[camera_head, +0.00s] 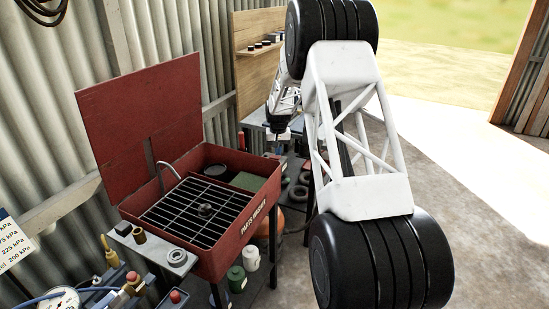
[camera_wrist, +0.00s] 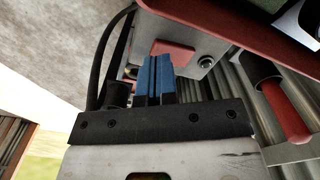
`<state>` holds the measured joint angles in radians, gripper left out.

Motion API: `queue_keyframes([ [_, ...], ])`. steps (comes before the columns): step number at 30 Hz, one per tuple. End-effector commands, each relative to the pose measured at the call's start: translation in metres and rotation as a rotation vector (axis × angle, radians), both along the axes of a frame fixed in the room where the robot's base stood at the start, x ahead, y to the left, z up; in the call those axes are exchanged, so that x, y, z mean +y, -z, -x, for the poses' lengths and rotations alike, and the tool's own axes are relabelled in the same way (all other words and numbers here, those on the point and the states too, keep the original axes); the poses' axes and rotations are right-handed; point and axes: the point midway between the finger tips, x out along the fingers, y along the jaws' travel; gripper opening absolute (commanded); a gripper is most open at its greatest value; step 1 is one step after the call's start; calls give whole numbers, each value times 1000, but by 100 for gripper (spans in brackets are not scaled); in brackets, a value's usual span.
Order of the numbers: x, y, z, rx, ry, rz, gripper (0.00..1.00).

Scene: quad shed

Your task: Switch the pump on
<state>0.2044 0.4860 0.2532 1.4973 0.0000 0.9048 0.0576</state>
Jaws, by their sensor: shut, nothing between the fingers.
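The red parts washer (camera_head: 262,217) stands with its lid up in the head view. In the wrist view, a flat red switch-like piece (camera_wrist: 174,48) sits on a grey metal box (camera_wrist: 202,72) under a red edge. My gripper (camera_wrist: 157,58) has its blue fingers shut together, empty, with the tips overlapping the lower left of the red piece. I cannot tell whether they touch it. The fingers hide part of it, and its switch position cannot be read. In the head view, my gripper's dark end is right of the washer, its fingertips unclear.
A black cable (camera_wrist: 101,65) curves left of my gripper in the wrist view, and a red-handled object (camera_wrist: 286,115) is at right. In the head view, gauges and fittings lie front left, and bottles (camera_head: 237,278) stand below the washer. Open floor (camera_head: 490,210) is at right.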

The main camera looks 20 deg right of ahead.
Motion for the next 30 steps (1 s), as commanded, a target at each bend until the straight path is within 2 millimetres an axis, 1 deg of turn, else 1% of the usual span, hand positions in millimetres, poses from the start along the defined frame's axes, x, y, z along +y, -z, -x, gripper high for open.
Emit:
queue_keyframes([
  [30, 0, 11, 0, 1, 0, 0, 0],
])
